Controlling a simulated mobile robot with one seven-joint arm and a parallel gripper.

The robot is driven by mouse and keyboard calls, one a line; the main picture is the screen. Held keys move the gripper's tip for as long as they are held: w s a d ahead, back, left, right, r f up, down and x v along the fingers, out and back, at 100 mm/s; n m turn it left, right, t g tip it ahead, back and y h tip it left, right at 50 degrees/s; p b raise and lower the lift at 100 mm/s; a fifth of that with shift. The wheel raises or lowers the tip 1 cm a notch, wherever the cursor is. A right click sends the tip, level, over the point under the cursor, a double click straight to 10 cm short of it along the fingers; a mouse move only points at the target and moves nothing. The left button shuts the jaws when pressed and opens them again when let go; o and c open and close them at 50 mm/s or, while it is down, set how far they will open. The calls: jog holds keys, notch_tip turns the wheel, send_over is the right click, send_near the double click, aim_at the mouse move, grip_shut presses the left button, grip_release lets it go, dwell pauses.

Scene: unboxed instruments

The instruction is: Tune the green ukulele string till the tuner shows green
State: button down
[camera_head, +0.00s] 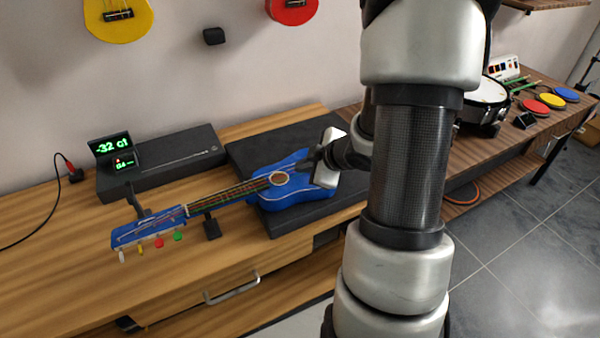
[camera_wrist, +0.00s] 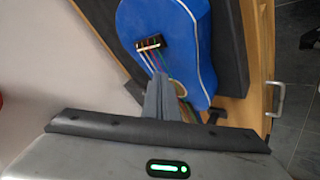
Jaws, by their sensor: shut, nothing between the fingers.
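A blue ukulele (camera_head: 295,190) lies face up, its body on a black pad and its headstock (camera_head: 150,232) toward the left. White, yellow, red and green tuning pegs line the headstock's near edge; the green peg (camera_head: 180,236) is closest to the body. The tuner display (camera_head: 110,145) reads about -32 ct in green digits; a smaller screen below it has green text and a red mark. My gripper (camera_head: 306,164) is over the ukulele body near the sound hole. In the wrist view the shut fingers (camera_wrist: 161,98) point along the strings past the bridge (camera_wrist: 150,43), partly hiding the sound hole; contact is unclear.
The black pad (camera_head: 250,155) and a long black box (camera_head: 175,158) lie on the wooden bench (camera_head: 60,275). A black neck support (camera_head: 211,226) stands under the neck. A drum (camera_head: 485,100) and coloured pads are at the right. Free bench surface lies left of the headstock.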

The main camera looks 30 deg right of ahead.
jog(key=shift+r+p, duration=0.4)
jog(key=shift+r, duration=0.15)
notch_tip(320, 180, up, 5)
jog(key=p, duration=0.5)
dwell(1.8)
